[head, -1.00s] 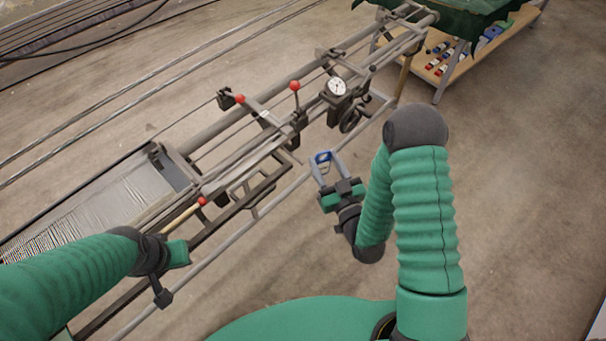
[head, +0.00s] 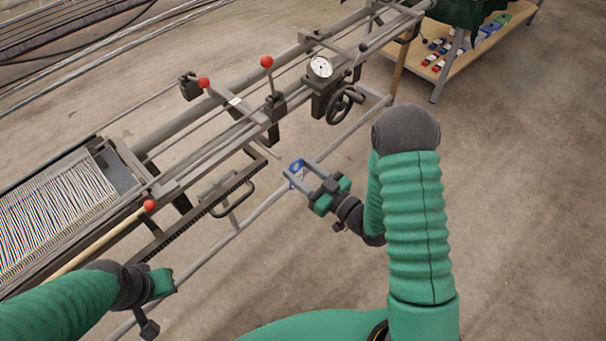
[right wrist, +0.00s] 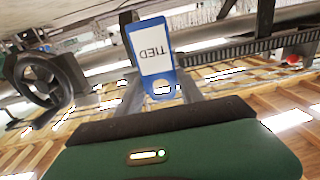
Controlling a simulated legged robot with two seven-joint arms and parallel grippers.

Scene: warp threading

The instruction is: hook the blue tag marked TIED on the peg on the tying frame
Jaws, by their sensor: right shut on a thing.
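The blue tag (head: 297,166) is a blue-rimmed piece with a white face. In the right wrist view the tag (right wrist: 152,50) stands between the fingers, its word TIED appearing upside down. My right gripper (head: 291,172) is shut on the tag and holds it beside the front rail of the tying frame (head: 232,237). A thin grey rod (head: 267,151) points from the frame toward the tag, with a gap between them; I cannot tell if it is the peg. My left gripper (head: 163,284) is at the lower left, its fingers not clearly visible.
Red-knobbed levers (head: 267,63), a dial gauge (head: 320,67) and a handwheel (head: 342,105) stand on the frame. White threads (head: 50,215) lie at left. A wooden shelf (head: 445,68) with coloured pieces is at upper right. The floor at right is clear.

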